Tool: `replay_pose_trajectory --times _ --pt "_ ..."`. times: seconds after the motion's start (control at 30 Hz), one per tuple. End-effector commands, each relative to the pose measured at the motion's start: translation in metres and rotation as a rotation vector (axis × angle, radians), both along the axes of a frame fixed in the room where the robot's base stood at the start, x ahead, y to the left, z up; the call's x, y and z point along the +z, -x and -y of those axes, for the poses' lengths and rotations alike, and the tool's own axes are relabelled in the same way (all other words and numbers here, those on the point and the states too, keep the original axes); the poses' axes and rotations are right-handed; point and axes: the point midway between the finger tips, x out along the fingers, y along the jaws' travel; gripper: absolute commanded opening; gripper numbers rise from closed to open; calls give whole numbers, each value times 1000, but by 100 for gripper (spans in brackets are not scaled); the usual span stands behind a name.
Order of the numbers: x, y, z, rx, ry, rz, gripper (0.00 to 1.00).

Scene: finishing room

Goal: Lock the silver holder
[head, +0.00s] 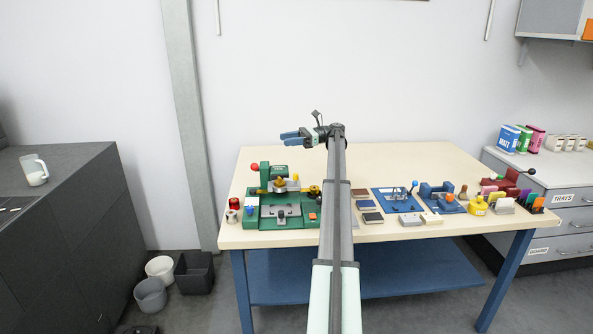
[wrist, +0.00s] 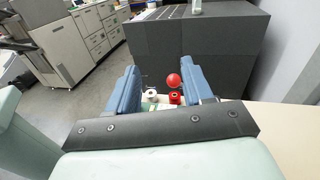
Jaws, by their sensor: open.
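A small silver-grey fixture (head: 397,194) sits on a blue plate (head: 383,206) right of the middle of the table, with a blue ball knob (head: 414,183) beside it. It may be the silver holder; its lever position is too small to read. A green machine (head: 268,225) with a grey metal block and a red ball lever (head: 255,167) stands at the left. My gripper (head: 287,136) is open and empty, above the back left of the table and pointing left. In the wrist view my gripper (wrist: 158,88) shows a red ball (wrist: 173,80) between and beyond its fingers.
A blue fixture (head: 442,190) with an orange knob, a yellow weight (head: 477,206) and a red device (head: 503,186) stand further right. Dark blocks (head: 367,205) lie beside the blue plate. My arm hides part of the middle. The table's back right is clear.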

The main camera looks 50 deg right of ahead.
Motion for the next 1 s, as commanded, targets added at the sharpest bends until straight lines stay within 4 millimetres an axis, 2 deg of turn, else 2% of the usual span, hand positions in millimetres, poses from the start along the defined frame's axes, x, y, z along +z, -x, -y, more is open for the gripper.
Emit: replay_pose_trajectory --times 0.03,0.2,0.33,0.5,0.67,1.0 --pt "13 1 -7 3 13 6 51" --pt "39 2 -24 3 83 -23 51" --pt "50 3 -35 -19 167 -86 51" --pt "53 7 -42 -75 291 -206 51" --pt "45 17 -36 -176 433 -379 51" --pt "-8 55 19 -457 692 -790 51"
